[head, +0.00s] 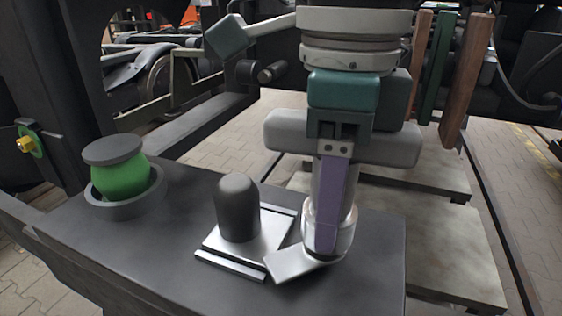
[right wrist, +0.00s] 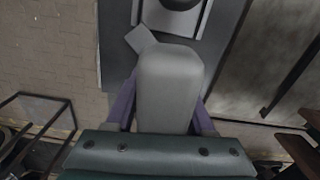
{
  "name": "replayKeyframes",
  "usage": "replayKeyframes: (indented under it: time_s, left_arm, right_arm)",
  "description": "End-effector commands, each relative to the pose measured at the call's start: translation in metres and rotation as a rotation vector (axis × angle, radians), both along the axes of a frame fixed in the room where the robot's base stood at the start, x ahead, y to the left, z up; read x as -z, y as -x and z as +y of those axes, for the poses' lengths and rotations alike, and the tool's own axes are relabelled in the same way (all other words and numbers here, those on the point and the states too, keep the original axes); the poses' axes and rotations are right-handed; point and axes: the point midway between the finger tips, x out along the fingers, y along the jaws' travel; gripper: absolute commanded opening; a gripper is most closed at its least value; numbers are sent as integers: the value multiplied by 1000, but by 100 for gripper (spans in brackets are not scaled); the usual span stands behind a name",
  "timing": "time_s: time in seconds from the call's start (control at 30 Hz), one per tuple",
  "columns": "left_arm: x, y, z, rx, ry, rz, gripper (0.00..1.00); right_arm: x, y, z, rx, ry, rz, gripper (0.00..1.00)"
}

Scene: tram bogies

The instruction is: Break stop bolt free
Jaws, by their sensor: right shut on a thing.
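My right gripper (head: 326,245) points down at the front right of the dark bench. Its purple finger lies along a silver cylindrical thing (head: 345,200), and the gripper is shut on it. The lower end of this thing is at the bench top, by a tilted bright flat plate (head: 296,264); I cannot tell whether they are joined. In the right wrist view a rounded grey block (right wrist: 170,85) hides the fingertips of my right gripper (right wrist: 163,105). A yellow bolt head (head: 25,145) in a green ring shows at the far left; I cannot tell which part is the stop bolt.
On the dark bench (head: 160,240), a black domed stop (head: 238,205) stands on a silver plate (head: 225,258) just left of my gripper. A green part with a dark cap (head: 122,178) sits in a dark round cup (head: 150,200). Brown bars (head: 466,75) stand behind.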

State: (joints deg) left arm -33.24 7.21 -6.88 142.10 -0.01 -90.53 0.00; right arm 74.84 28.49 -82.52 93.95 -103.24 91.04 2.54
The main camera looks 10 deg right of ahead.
Motion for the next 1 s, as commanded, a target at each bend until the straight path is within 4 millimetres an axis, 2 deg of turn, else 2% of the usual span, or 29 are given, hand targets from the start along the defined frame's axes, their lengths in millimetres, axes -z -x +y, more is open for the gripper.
replayKeyframes:
  time_s: [0.03, 0.43, 0.87, 1.0]
  left_arm:
    - [-6, 0, 0, 0, 0, 0, 50]
    - [-27, 0, -1, -1, 2, 0, 50]
    - [-30, 0, -3, -7, 11, 1, 50]
    - [-44, 0, -3, -6, 10, 1, 50]
  right_arm:
    - [-9, -1, 0, 0, -1, -3, 0]
    - [-43, -1, 0, 0, -2, -2, 0]
    - [-50, 0, 0, -5, -1, -2, 0]
    - [-68, 0, -4, -95, -1, -2, 0]
